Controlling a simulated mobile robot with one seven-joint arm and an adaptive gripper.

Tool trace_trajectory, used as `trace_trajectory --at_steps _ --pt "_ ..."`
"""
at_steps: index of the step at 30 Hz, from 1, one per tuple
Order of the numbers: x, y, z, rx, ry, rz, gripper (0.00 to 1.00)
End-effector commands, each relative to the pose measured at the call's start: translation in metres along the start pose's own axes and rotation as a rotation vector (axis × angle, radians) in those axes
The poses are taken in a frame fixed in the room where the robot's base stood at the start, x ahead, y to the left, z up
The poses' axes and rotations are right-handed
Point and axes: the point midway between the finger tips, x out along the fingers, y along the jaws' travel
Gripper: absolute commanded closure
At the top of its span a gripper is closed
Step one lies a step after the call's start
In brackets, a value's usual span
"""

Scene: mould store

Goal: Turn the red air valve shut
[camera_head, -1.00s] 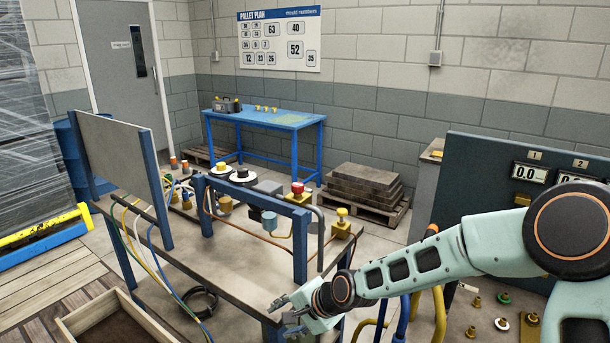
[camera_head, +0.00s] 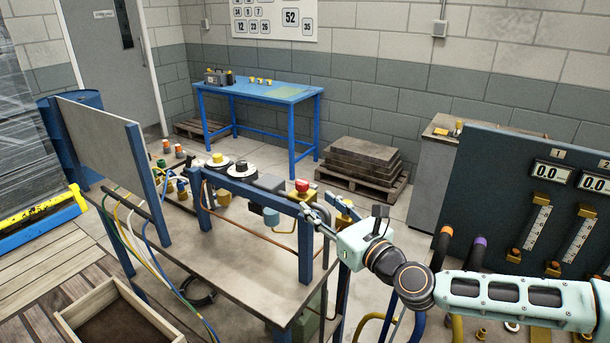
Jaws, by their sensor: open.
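The red air valve (camera_head: 302,185) is a small red knob on a brass-coloured body, at the right end of the blue frame's top beam. It stands upright. My gripper (camera_head: 312,213) is open and empty, just below and slightly right of the red valve in the picture, in front of the beam's right end. Its fingers point left towards the beam. I see no contact with the red knob. My wrist and gripper partly hide a brass fitting behind them.
The blue frame (camera_head: 246,190) stands on a workbench (camera_head: 225,265) with hoses and an upright panel (camera_head: 105,150). A gauge board (camera_head: 515,180) is at right.

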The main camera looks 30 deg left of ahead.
Motion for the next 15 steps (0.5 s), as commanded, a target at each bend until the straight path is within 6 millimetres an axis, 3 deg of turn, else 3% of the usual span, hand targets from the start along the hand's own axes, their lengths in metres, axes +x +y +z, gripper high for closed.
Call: trace_trajectory --at_steps 3,7,15 --pt "0.001 -0.011 0.001 0.029 -0.01 -0.032 0.58" --pt "0.011 -0.012 0.001 0.031 -0.011 -0.034 0.58" --pt "0.056 -0.012 0.003 0.028 -0.011 -0.032 0.58"
